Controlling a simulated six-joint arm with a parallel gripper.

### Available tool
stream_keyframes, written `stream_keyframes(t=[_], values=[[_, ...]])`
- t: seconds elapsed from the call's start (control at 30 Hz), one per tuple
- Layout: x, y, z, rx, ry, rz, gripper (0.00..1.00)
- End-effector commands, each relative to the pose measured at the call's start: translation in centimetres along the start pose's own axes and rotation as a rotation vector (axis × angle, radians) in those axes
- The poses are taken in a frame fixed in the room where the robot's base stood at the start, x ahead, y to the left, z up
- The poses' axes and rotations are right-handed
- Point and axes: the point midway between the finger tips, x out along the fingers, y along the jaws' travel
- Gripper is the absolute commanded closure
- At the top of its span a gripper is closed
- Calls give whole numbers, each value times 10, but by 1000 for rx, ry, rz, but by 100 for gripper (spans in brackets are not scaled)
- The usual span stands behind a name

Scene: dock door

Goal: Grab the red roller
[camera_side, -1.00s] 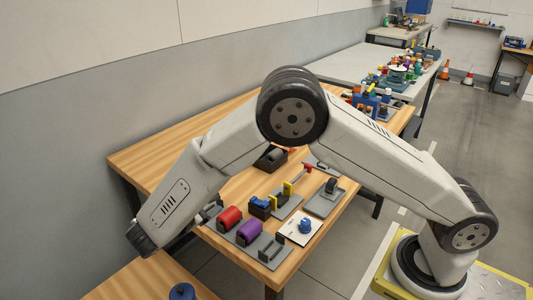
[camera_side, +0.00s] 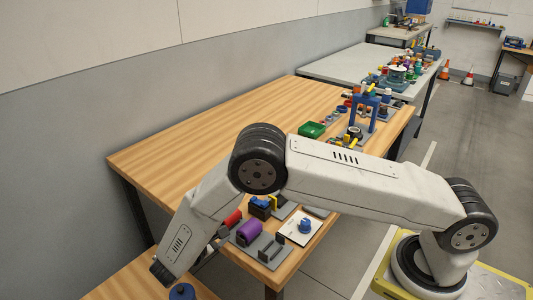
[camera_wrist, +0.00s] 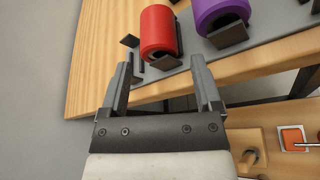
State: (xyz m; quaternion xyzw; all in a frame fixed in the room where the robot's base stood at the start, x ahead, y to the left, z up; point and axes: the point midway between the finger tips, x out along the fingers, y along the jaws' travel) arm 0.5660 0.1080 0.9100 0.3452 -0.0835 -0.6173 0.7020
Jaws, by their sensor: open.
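The red roller (camera_wrist: 158,31) lies in a dark cradle on a grey plate (camera_wrist: 178,81) near the table edge in the wrist view. In the side view the red roller (camera_side: 232,219) is partly hidden behind my arm. My gripper (camera_wrist: 160,75) is open and empty, with its two fingers apart. In the wrist view the roller appears just beyond the fingertips, roughly between their lines, and not between the fingers. In the side view the gripper fingers are mostly hidden by my wrist.
A purple roller (camera_wrist: 221,13) sits in a cradle right of the red one; it also shows in the side view (camera_side: 249,231). A white card with a blue knob (camera_side: 305,226) lies nearby. A lower wooden surface (camera_side: 125,284) holds a blue object (camera_side: 182,291). The back left tabletop (camera_side: 190,150) is clear.

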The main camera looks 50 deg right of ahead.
Motion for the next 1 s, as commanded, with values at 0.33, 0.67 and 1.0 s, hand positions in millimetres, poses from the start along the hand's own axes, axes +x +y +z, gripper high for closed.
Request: stream_keyframes(t=[0.33,0.67,1.0], values=[[10,0,0,0,1,-1,18],[41,3,1,-1,-1,-2,18],[61,3,1,0,2,-1,18]])
